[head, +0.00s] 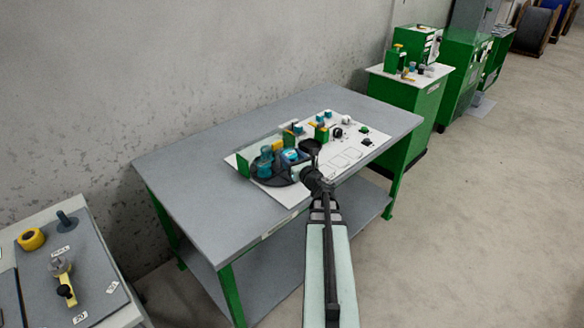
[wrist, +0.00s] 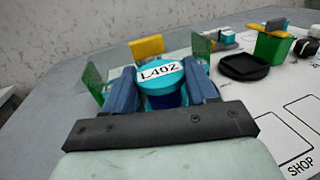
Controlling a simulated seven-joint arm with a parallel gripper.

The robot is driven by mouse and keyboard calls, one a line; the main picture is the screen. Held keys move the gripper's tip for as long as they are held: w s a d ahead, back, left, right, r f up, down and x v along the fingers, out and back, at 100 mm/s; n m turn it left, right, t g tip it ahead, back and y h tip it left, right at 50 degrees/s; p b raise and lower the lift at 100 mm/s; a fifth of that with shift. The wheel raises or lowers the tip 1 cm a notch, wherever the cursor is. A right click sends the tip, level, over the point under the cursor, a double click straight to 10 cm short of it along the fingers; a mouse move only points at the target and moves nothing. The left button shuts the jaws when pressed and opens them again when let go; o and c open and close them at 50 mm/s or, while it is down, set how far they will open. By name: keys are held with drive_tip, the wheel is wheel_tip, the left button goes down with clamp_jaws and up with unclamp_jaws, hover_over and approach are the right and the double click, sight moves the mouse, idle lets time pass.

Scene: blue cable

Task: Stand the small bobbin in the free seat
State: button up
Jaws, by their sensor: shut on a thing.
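The bobbin in my grasp (wrist: 161,76) is teal with a dark blue body and a white label reading L402; it looks upright. My gripper (wrist: 165,90) is shut on it, one blue finger on each side. In the head view my gripper (head: 291,157) is over or beside a dark rounded base (head: 268,180) on the white board. Another teal piece (head: 265,159) stands on that base, left of my gripper. The underside of the held bobbin and any seat below it are hidden, so I cannot tell whether it touches anything.
A shallow black dish (wrist: 243,67) and a green box (wrist: 271,46) are to the right. A yellow block (wrist: 147,47) and green plates are behind. The white board (head: 345,158) has outlined areas at right. The grey bench (head: 200,185) is clear at left.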

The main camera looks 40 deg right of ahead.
drive_tip(key=shift+f, duration=2.1)
drive_tip(key=shift+f, duration=0.15)
drive_tip(key=o, duration=1.1)
drive_tip(key=shift+o, duration=0.2)
drive_tip(key=shift+v, duration=3.8)
